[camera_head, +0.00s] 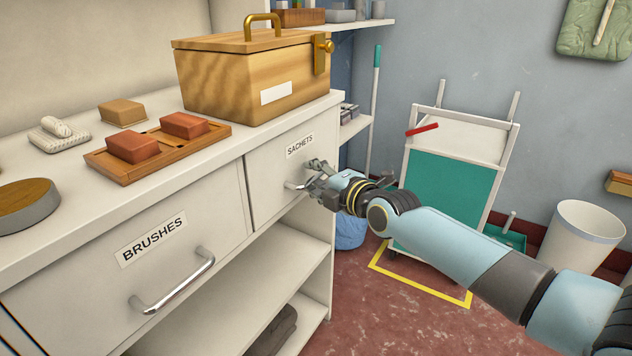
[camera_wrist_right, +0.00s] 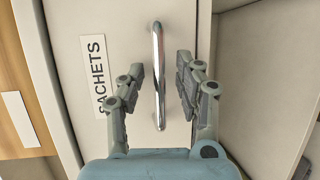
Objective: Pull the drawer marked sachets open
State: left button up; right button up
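The drawer marked SACHETS (camera_head: 268,172) is at the right end of the white counter, and its front looks flush with the cabinet. Its label and front also show in the right wrist view (camera_wrist_right: 178,25). The drawer's silver bar handle (camera_wrist_right: 158,75) stands between the two fingers of my right gripper (camera_wrist_right: 160,85). The fingers are open, with a gap on each side of the bar. In the head view my right gripper (camera_head: 313,180) is at the handle and hides most of it. My left gripper is not in view.
A BRUSHES drawer (camera_head: 130,270) with a silver handle (camera_head: 175,285) is to the left. A wooden box (camera_head: 225,85) and a soap tray (camera_head: 195,140) stand on the counter. An open shelf (camera_head: 250,305) lies below. A teal-panelled cart (camera_head: 450,190) stands behind my right arm.

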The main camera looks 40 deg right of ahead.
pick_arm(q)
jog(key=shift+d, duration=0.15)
pick_arm(e)
jog(key=shift+c, duration=0.4)
grip_shut()
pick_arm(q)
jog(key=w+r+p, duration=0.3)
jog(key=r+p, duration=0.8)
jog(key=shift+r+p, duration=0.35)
pick_arm(e)
jog(key=s+d, duration=0.4)
jog(key=s, duration=0.6)
jog(key=s+d, duration=0.4)
jog(key=s, duration=0.6)
jog(key=shift+d, duration=0.15)
jog(key=shift+o, duration=0.4)
grip_release()
jog(key=shift+s, duration=0.1)
